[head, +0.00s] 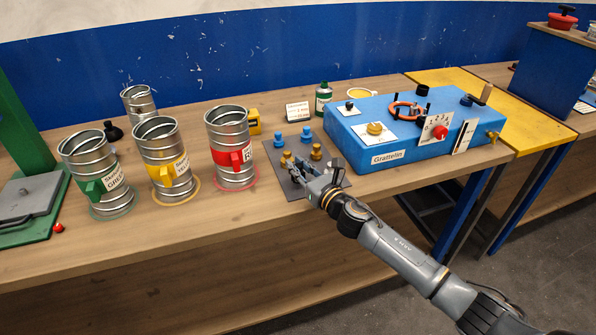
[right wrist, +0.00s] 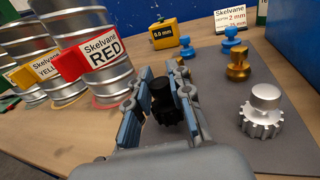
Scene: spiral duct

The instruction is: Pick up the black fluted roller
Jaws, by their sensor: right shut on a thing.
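The black fluted roller (right wrist: 162,98) shows in the right wrist view between the two finger pads of my right gripper (right wrist: 158,92). The gripper is shut on it. In the head view my right gripper (head: 308,177) is low over the dark grey mat (head: 276,186) on the bench, and I cannot make out the roller there. I cannot tell whether the roller touches the mat. My left gripper is not in view.
A silver fluted roller (right wrist: 262,110), brass pieces (head: 316,152) and blue pieces (head: 278,140) stand close by on the mat. Metal ducts, including the red-labelled one (head: 230,130), stand left. A blue box (head: 405,150) stands right.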

